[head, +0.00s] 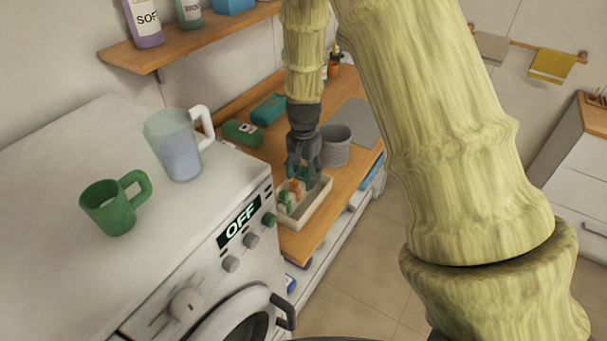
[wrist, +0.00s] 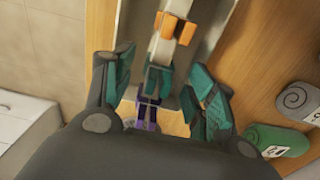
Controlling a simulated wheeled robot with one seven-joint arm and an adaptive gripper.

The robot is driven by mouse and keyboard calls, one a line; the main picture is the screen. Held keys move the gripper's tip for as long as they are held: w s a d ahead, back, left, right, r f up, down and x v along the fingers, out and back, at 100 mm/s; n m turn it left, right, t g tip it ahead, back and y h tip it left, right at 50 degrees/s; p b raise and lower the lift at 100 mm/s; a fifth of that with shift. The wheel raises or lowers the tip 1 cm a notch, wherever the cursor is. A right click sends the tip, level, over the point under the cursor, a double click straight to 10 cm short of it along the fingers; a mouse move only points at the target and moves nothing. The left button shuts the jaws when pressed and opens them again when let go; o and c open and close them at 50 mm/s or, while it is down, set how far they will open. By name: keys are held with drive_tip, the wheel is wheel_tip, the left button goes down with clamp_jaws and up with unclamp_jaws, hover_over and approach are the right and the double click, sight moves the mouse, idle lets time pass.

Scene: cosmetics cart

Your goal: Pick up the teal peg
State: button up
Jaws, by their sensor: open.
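My gripper (head: 302,174) points down over a pale tray (head: 316,205) on the wooden counter. In the wrist view its teal-padded fingers (wrist: 160,82) stand apart. A teal piece, seemingly the teal peg (wrist: 157,77), shows between them, with clear gaps on both sides. A purple piece (wrist: 148,113) is just below it in the picture, and a piece with orange ends (wrist: 174,28) is above it. In the head view the fingers hide part of the tray's contents, and I cannot make out the teal peg there.
A grey ribbed cup (head: 335,148) stands close behind the tray, right of my gripper. The washing machine (head: 110,265) with a green mug (head: 117,204) and a clear pitcher (head: 180,146) stands at left.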

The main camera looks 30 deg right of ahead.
drive_tip(key=shift+f, duration=0.95)
drive_tip(key=shift+s, duration=0.1)
drive_tip(key=c, duration=0.8)
drive_tip(key=shift+r, duration=0.15)
